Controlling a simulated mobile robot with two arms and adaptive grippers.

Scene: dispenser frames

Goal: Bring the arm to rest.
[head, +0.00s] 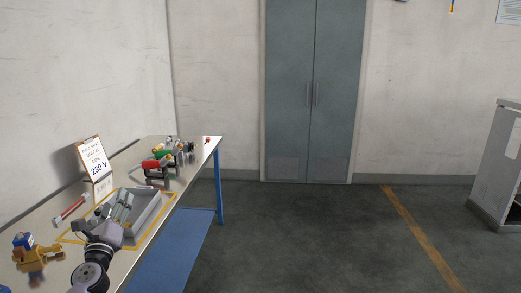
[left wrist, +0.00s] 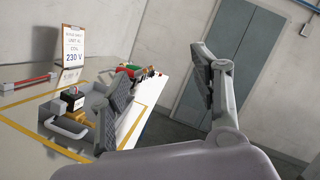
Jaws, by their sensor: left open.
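My left arm comes in from the bottom left of the head view, and its left gripper (head: 114,212) is over the workbench (head: 172,201), at the near side of the grey tray (head: 152,212). In the left wrist view the two fingers of the left gripper (left wrist: 163,68) stand wide apart with nothing between them. Part of the tray is hidden behind the gripper. My right gripper is in neither view.
A sign reading 230 V (head: 97,166) stands on the bench by the wall. A red-handled tool (head: 70,210), a yellow and blue device (head: 38,250) and several coloured parts (head: 158,160) lie around. The floor (head: 300,235) right of the bench is clear.

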